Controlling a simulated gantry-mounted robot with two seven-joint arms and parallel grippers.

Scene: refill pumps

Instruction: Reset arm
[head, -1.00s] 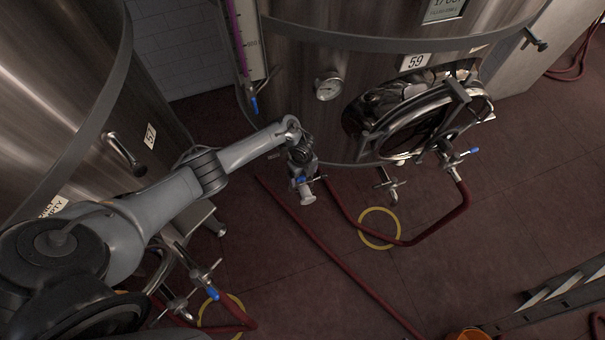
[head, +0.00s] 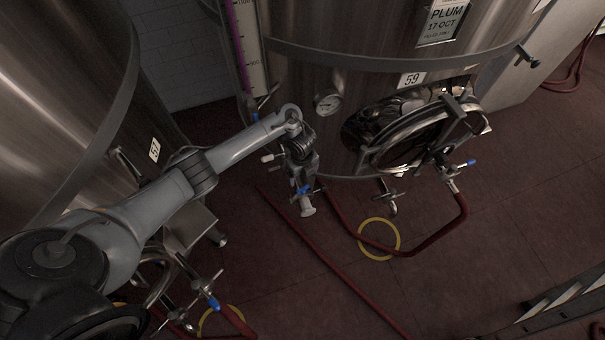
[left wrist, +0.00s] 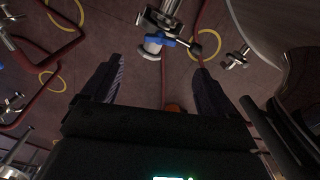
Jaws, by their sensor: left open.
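My left arm reaches in from the left in the head view. Its dark gripper (head: 299,163) hangs in front of tank 59 (head: 340,65), just above a metal valve (head: 306,207) with a blue handle. In the left wrist view the two dark fingers of my left gripper (left wrist: 158,66) are spread wide with nothing between them. The blue-handled valve (left wrist: 160,40) lies beyond the fingertips there, apart from them. My right gripper is not in view.
Tank 57 (head: 60,110) stands close beside my left arm. Tank 59's round hatch (head: 410,140) is open. Red hoses (head: 345,272) cross the dark floor, with yellow rings (head: 379,252) around floor spots. A ladder (head: 550,308) lies at lower right.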

